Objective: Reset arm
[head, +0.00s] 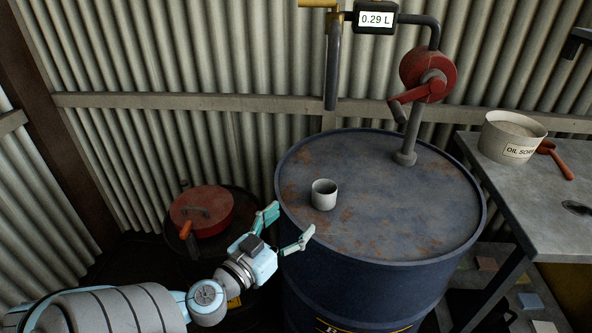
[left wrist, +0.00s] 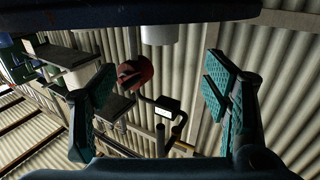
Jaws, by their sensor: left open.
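My left gripper (head: 288,229) is open and empty, just off the left front rim of the blue drum (head: 390,195). A small white cup (head: 324,195) stands upright on the drum's rusty top, a little beyond the fingertips and apart from them. In the left wrist view the two teal fingers (left wrist: 160,95) are spread wide with nothing between them. The cup (left wrist: 158,35) shows there at the top edge, beyond the fingers. My right gripper is not in view.
A red hand pump (head: 428,75) rises from the drum's back, with a spout and a meter (head: 375,18) reading 0.29 L. At right, a bench (head: 540,215) holds an oil sorbent tub (head: 510,137) and an orange scoop (head: 556,160).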

